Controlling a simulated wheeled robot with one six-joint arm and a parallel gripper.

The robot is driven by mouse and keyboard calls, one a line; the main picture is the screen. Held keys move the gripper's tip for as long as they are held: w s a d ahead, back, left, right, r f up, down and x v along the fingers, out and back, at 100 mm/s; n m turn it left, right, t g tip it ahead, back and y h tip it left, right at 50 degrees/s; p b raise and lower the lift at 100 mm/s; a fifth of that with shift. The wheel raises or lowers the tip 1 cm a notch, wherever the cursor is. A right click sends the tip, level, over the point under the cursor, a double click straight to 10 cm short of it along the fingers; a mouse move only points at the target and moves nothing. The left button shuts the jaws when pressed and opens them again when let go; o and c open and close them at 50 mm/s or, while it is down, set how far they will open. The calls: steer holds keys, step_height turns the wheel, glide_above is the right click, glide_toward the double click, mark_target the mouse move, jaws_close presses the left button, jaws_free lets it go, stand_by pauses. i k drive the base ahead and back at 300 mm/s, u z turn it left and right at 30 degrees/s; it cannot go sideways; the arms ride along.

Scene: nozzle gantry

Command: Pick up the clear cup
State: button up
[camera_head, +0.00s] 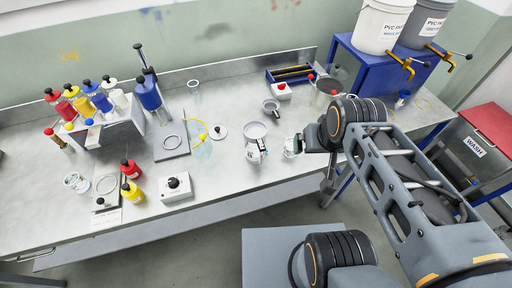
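A clear vessel (203,150) that looks like the clear cup stands left of the middle of the bench, close to yellow tubing. It is small, and its exact shape is hard to make out. Another clear jar (76,182) stands at the far left near the front edge. My gripper (292,148) is over the bench right of the middle, well to the right of both. It is small and partly hidden by my wrist, so I cannot tell if it is open or shut or if it holds anything.
A white-rimmed cup (255,131) is left of my gripper. A grey control box (176,188), red bottle (131,169) and yellow bottle (133,191) stand near the front edge. A bottle rack (110,134) is at left. Buckets (383,25) stand on a blue stand at right.

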mark_target(288, 149)
steer(key=u, duration=3.65)
steer(key=k, duration=0.9)
steer(key=z, duration=0.7)
